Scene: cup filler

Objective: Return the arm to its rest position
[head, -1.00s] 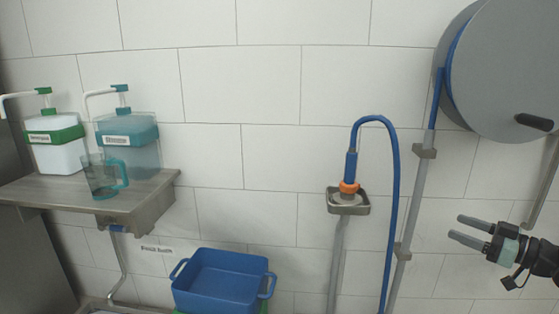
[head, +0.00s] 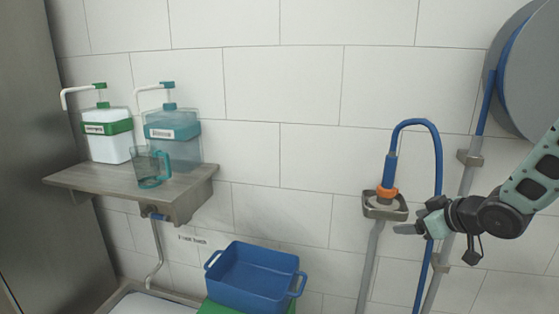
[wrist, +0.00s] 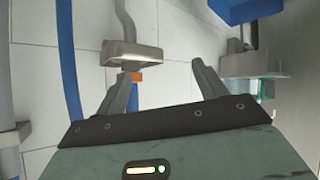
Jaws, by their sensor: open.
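My gripper (head: 408,229) is at the right in the head view, pointing left, just below and in front of the hose nozzle holder. In the wrist view its two fingers (wrist: 165,80) are spread apart with nothing between them. The arm (head: 520,195) reaches in from the right edge. The teal clear cup (head: 151,168) stands on the metal wall shelf (head: 110,184) at the left, in front of the two dispensers and well away from my gripper.
A blue hose (head: 437,160) with an orange-collared nozzle (head: 387,193) sits in a wall holder (head: 385,212) close to my gripper. A hose reel (head: 530,75) is at upper right. Pump dispensers (head: 106,145) (head: 185,140) stand on the shelf. A blue bin (head: 255,275) is below.

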